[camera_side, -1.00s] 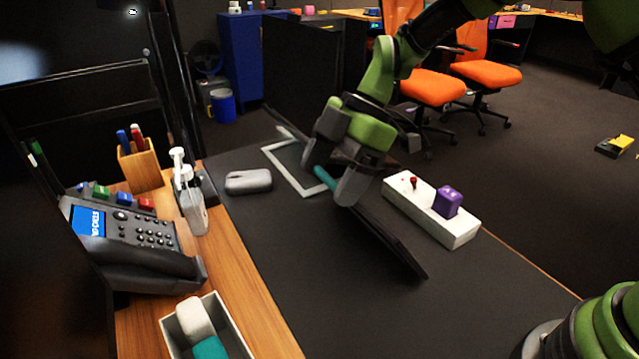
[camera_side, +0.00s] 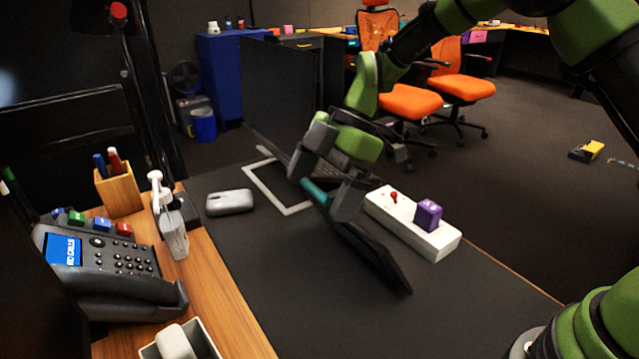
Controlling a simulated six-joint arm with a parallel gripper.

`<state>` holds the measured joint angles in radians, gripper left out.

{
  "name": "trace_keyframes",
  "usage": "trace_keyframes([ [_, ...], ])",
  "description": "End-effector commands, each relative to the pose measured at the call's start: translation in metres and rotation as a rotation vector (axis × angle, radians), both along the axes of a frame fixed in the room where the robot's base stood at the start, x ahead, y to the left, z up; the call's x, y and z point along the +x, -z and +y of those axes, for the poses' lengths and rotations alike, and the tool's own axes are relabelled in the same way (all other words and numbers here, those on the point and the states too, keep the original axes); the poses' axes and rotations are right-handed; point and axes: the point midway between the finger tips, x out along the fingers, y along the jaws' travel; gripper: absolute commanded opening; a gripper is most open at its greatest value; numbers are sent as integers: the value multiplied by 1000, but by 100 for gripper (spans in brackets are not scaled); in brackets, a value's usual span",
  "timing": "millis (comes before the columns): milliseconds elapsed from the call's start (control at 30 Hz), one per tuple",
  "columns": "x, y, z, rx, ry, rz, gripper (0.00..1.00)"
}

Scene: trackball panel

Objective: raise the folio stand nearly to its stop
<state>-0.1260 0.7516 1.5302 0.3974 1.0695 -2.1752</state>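The folio stand (camera_side: 372,256) is a thin dark panel standing tilted above the dark desk mat, seen nearly edge-on. A teal grip bar (camera_side: 315,192) shows at its far upper end. My gripper (camera_side: 322,188) is at that bar, with one grey finger behind it and the other in front. The fingers appear shut on the bar, though the contact itself is partly hidden. The front finger covers part of the bar and the panel's upper end. The stand's hinge and stop cannot be made out.
A white box (camera_side: 392,224) with a small red stick (camera_side: 394,196) and a purple block (camera_side: 428,215) stands close right of the stand. A light rectangular frame (camera_side: 262,190) and grey mouse (camera_side: 230,202) lie left. The phone (camera_side: 110,265) is far left. The front mat is clear.

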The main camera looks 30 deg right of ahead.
Motion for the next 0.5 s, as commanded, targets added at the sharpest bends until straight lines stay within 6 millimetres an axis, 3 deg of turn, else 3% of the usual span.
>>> trace_keyframes([
  [267,1,-9,-3,4,0,-4,100],
  [500,1,-47,-26,3,3,-7,100],
])
